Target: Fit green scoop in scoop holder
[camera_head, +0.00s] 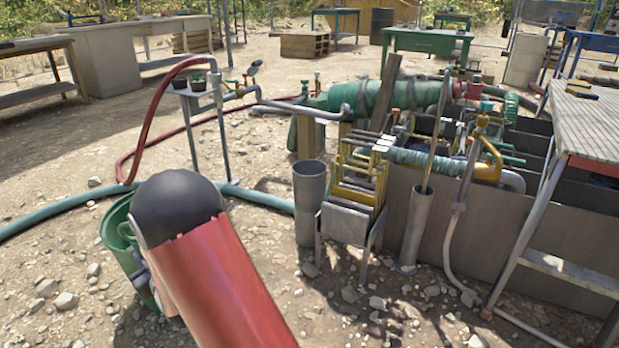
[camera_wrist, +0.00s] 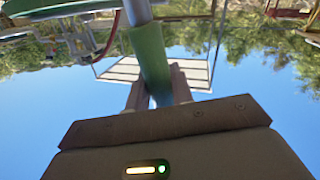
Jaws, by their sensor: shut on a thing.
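In the wrist view my gripper (camera_wrist: 158,92) is shut on a green tube-shaped part with a grey shaft, which I take to be the green scoop (camera_wrist: 150,55). The fingers press on both sides of the green part. The scoop's far end runs out of the top of the frame. An upright grey tube, likely the scoop holder (camera_head: 309,205), stands right of my arm with an open top. A similar grey tube (camera_head: 413,235) holds a wooden pole.
A green bucket-like container (camera_head: 118,235) is partly hidden behind my arm. A rack of yellow frames (camera_head: 355,185) stands between the grey tubes. The grey tank wall (camera_head: 460,225) and a slatted table (camera_head: 600,125) are at right. Hoses and stones lie on the ground.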

